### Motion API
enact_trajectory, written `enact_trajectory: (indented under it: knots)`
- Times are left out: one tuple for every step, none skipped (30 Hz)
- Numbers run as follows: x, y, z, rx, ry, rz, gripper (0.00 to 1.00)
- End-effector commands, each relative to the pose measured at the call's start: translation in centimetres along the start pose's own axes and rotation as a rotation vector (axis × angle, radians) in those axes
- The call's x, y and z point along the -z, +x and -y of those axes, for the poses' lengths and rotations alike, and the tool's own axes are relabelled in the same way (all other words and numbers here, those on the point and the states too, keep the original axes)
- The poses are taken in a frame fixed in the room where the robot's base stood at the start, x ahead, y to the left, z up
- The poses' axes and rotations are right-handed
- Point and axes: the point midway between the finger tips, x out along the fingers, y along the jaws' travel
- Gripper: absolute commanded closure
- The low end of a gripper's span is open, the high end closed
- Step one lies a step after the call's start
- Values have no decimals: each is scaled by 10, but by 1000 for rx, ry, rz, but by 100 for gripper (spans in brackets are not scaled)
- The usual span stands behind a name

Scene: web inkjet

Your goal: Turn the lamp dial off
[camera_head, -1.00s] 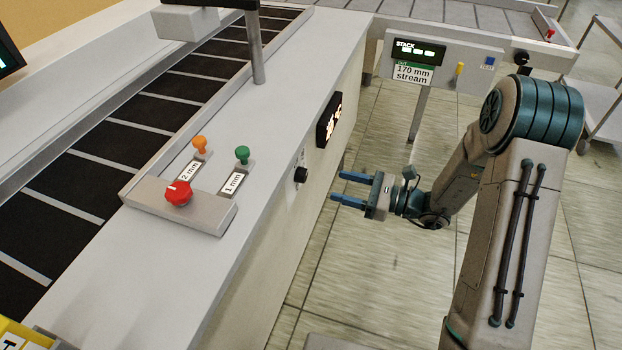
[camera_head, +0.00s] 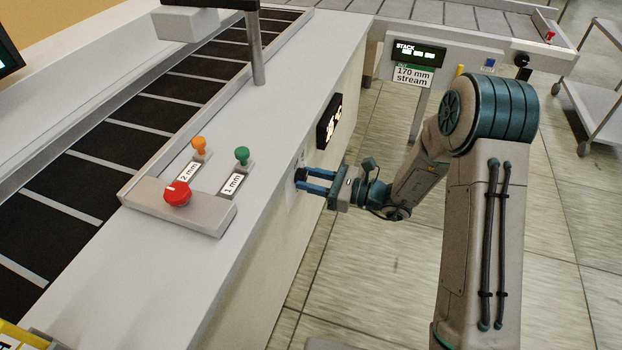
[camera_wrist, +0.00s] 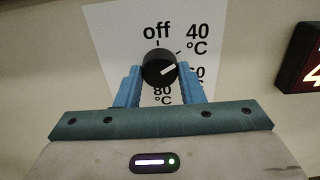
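The lamp dial (camera_wrist: 154,66) is a round black knob on a white plate (camera_wrist: 118,40) marked off, 40 °C, 60 and 80 °C. Its white pointer line points right and slightly up, toward the 40–60 side, away from the off mark at the top. In the head view the dial (camera_head: 300,175) is on the side of the white machine. My gripper (camera_head: 308,181) reaches it from the right. In the wrist view the blue fingers (camera_wrist: 159,82) stand on both sides of the dial, their tips against its edges. They partly hide the lower numbers.
A dark lit display (camera_head: 329,121) is on the machine side just beyond the dial. On the machine top, a red knob (camera_head: 177,193), an orange knob (camera_head: 199,146) and a green knob (camera_head: 242,155) stand clear of my arm. Open floor (camera_head: 390,260) lies below my gripper.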

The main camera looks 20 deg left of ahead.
Motion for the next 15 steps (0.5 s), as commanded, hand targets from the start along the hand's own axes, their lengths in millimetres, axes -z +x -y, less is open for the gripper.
enact_trajectory:
  knots:
    - [0, 0, 0, 0, 0, 0, 88]
    - [0, 0, 0, 0, 0, 0, 88]
    - [0, 0, 0, 0, 0, 0, 88]
    - [0, 0, 0, 0, 0, 0, 88]
    - [0, 0, 0, 0, -1, 0, 88]
    - [0, 0, 0, 0, -4, 0, 88]
    - [0, 0, 0, 0, -6, 0, 88]
    - [1, 0, 0, 0, -10, 0, 88]
    - [1, 0, 0, 0, -17, 0, 88]
    - [1, 0, 0, 0, -24, 0, 88]
    - [1, 0, 0, 0, -32, 0, 88]
    - [2, 0, 0, 0, -48, 0, 88]
    - [2, 0, 0, 0, -60, 0, 88]
    - [2, 0, 0, 1, -74, 0, 88]
    - [3, 0, 0, 1, -96, -1, 88]
